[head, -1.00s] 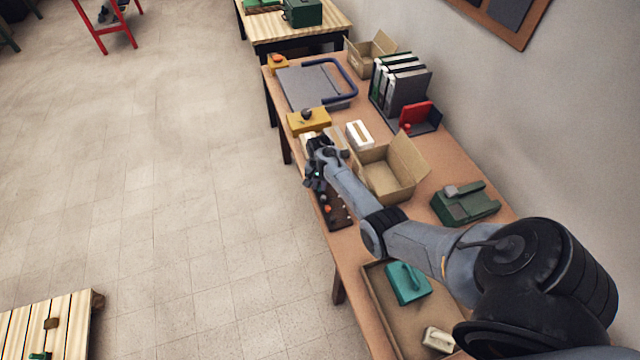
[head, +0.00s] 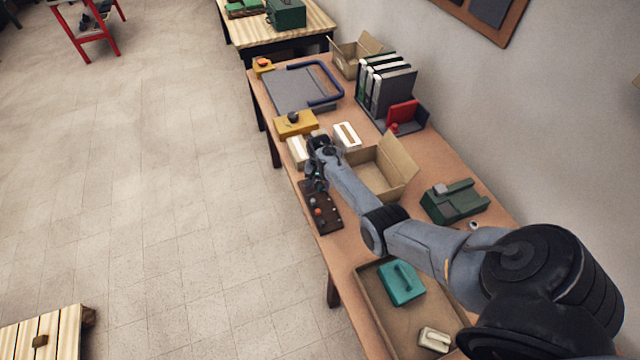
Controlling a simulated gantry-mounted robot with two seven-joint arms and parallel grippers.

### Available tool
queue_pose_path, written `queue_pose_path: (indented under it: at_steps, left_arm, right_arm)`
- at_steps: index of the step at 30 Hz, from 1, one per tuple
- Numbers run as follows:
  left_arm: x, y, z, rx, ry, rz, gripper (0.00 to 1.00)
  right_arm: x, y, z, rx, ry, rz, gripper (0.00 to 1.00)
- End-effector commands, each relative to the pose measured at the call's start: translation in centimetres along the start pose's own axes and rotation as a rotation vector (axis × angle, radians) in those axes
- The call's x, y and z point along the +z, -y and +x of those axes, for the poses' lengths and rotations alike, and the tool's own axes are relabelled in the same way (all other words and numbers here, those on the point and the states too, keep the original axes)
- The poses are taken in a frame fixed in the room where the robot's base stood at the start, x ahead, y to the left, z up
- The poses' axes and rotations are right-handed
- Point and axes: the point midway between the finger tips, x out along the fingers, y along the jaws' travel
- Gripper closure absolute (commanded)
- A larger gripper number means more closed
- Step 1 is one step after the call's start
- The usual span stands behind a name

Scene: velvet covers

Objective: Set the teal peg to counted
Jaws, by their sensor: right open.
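A dark brown peg board (head: 328,222) lies near the left edge of the table, with several small pegs on it. An orange peg (head: 318,211) shows clearly among them. My right gripper (head: 314,184) is open, pointing down over that far end. Whether anything is between its fingers is too small to tell. Any marking for "counted" is not readable. My left gripper is not in view.
An open cardboard box (head: 378,178) stands right of my right gripper. A white block (head: 298,150) and a yellow box (head: 296,124) lie beyond it. A green device (head: 455,203) is at the right. A tray (head: 372,312) nearer holds a teal block (head: 401,283).

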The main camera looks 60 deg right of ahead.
Motion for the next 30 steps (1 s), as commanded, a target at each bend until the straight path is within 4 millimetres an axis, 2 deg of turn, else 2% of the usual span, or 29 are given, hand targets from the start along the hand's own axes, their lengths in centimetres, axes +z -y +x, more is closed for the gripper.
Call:
queue_pose_path:
  at_steps: [5, 21, 30]
  left_arm:
    - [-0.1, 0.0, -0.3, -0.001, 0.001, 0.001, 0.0]
    - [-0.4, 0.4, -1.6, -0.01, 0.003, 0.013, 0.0]
    - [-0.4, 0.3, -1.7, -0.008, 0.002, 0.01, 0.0]
  right_arm:
    - [0.0, 0.0, -1.0, 0.0, 0.0, 0.0, 0.53]
    - [0.0, 0.0, -9.2, 0.0, -0.001, -0.001, 0.53]
    - [0.0, 0.0, -10.8, 0.0, 0.0, 0.0, 0.53]
